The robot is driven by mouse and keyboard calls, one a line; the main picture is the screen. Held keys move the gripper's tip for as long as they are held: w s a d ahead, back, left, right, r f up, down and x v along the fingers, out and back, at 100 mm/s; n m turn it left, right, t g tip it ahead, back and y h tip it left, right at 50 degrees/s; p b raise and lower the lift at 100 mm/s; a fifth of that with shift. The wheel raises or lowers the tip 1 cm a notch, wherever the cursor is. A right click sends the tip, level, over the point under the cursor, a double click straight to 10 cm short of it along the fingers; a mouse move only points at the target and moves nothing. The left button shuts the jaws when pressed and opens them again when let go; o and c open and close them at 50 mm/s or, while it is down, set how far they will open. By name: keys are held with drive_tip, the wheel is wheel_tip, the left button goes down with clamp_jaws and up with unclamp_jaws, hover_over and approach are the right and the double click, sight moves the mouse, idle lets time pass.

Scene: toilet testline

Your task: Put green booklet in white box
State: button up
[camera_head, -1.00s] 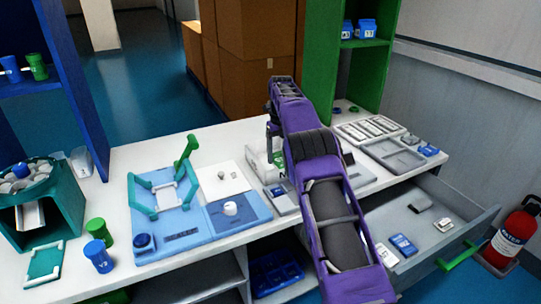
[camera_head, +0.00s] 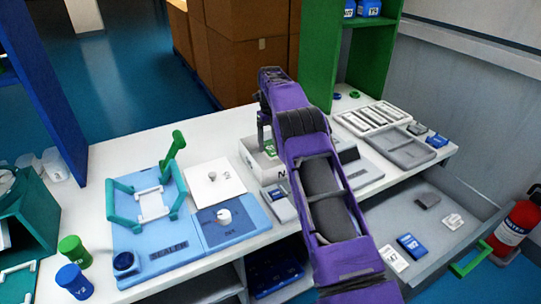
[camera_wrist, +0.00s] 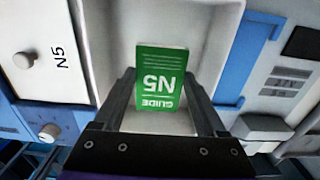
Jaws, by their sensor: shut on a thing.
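The green booklet (camera_wrist: 162,80), marked "GUIDE N5", is between the two fingers of my gripper (camera_wrist: 164,108) in the wrist view. My gripper is shut on it. The white box (camera_wrist: 215,25) is open at the top and lies behind and around the booklet in that view. In the head view the white box (camera_head: 249,156) stands on the worktop, partly hidden behind my purple arm. A small bit of green shows at the box there. I cannot tell whether the booklet touches the box floor.
A blue sealer station (camera_head: 150,235) with a teal frame is left of the box, beside a white N5 plate (camera_head: 205,190). Grey trays (camera_head: 400,150) lie to the right. An open drawer (camera_head: 440,235) holds small packs. Green and blue cups stand at front left.

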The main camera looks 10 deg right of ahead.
sight(271, 153)
drive_tip(key=shift+f, duration=2.4)
drive_tip(key=shift+f, duration=0.1)
drive_tip(key=o, duration=1.3)
wheel_tip(271, 153, up, 12)
drive_tip(key=shift+r+p, duration=0.1)
drive_tip(key=shift+p, duration=0.65)
